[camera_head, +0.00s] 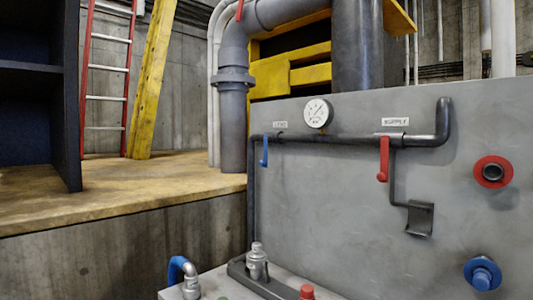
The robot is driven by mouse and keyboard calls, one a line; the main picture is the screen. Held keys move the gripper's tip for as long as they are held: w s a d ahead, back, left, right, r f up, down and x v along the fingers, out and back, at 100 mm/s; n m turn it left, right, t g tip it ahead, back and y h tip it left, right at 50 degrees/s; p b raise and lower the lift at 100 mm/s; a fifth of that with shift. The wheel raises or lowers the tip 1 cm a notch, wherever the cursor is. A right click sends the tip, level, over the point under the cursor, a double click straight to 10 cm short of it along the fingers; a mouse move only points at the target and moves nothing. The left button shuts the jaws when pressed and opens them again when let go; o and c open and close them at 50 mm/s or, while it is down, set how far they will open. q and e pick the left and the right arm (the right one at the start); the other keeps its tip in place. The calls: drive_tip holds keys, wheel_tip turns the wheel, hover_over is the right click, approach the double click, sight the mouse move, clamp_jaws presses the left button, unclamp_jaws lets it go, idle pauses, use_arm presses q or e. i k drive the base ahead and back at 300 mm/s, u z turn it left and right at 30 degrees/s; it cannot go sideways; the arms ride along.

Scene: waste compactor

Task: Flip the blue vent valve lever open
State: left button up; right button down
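The blue vent valve lever (265,151) hangs straight down from the dark horizontal pipe, at the left end of the grey panel (330,200). A small label, too small to read surely, sits just above it. A red lever (384,159) also hangs down, further right on the same pipe, under a label that reads like "SUPPLY". Neither of my grippers shows in the head view, and nothing touches the blue lever.
A round gauge (318,113) sits above the pipe between the levers. A hook-like bracket (420,219), red port (493,172) and blue knob (482,274) are to the right. Metal fittings (257,262) stand on a ledge below. Space before the panel looks clear.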

sight(264, 162)
drive_tip(key=k, duration=1.3)
drive_tip(key=u, duration=0.85)
drive_tip(key=i, duration=0.85)
drive_tip(key=u, duration=0.55)
drive_tip(key=i, duration=1.25)
drive_tip(key=z, duration=1.3)
drive_tip(key=i, duration=0.5)
drive_tip(key=z, duration=0.45)
